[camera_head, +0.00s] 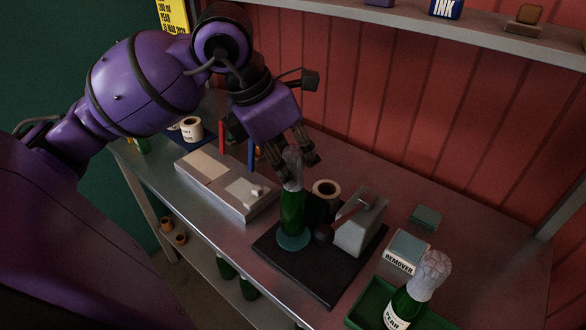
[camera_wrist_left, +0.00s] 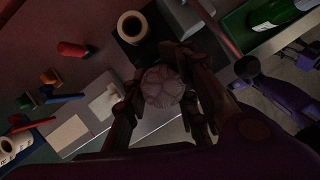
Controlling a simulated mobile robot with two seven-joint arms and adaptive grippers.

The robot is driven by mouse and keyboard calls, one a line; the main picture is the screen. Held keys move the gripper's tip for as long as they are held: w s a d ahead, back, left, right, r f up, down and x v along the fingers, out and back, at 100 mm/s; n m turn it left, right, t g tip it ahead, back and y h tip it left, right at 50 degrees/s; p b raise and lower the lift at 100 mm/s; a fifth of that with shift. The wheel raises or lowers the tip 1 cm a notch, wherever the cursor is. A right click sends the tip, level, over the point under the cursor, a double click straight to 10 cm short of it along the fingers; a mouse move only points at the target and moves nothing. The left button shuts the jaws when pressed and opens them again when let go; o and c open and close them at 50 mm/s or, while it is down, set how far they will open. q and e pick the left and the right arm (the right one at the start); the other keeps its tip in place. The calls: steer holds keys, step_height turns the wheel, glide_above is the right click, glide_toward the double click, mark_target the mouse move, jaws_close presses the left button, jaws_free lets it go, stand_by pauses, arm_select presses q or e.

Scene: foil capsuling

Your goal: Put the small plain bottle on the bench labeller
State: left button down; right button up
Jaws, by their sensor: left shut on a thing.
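The small plain bottle (camera_head: 292,212) is green with a pale foil top and no label that I can see. It stands upright on the round teal pad (camera_head: 293,241) of the bench labeller (camera_head: 318,280). The labeller has a dark base, a label roll (camera_head: 326,189) and a grey block with a lever (camera_head: 360,220). My left gripper (camera_head: 296,160) is shut on the bottle's foil top from above. In the left wrist view the foil top (camera_wrist_left: 162,86) sits between the fingers. My right gripper (camera_wrist_left: 300,58) seems to show dimly at the right edge there; its fingers are unclear.
A green tray (camera_head: 362,312) with a labelled foil-topped bottle (camera_head: 405,303) is at front right, beside a REMOVER box (camera_head: 400,252). A flat pale box (camera_head: 225,190) lies left of the labeller. A shelf (camera_head: 440,30) runs along the wall above.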

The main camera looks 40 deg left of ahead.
arm_select(q)
steer(key=shift+f, duration=0.85)
steer(key=shift+f, duration=0.2)
steer(key=c, duration=1.4)
jaws_free()
steer(key=shift+r, duration=0.1)
steer(key=v, duration=1.2)
steer(key=shift+p, duration=0.35)
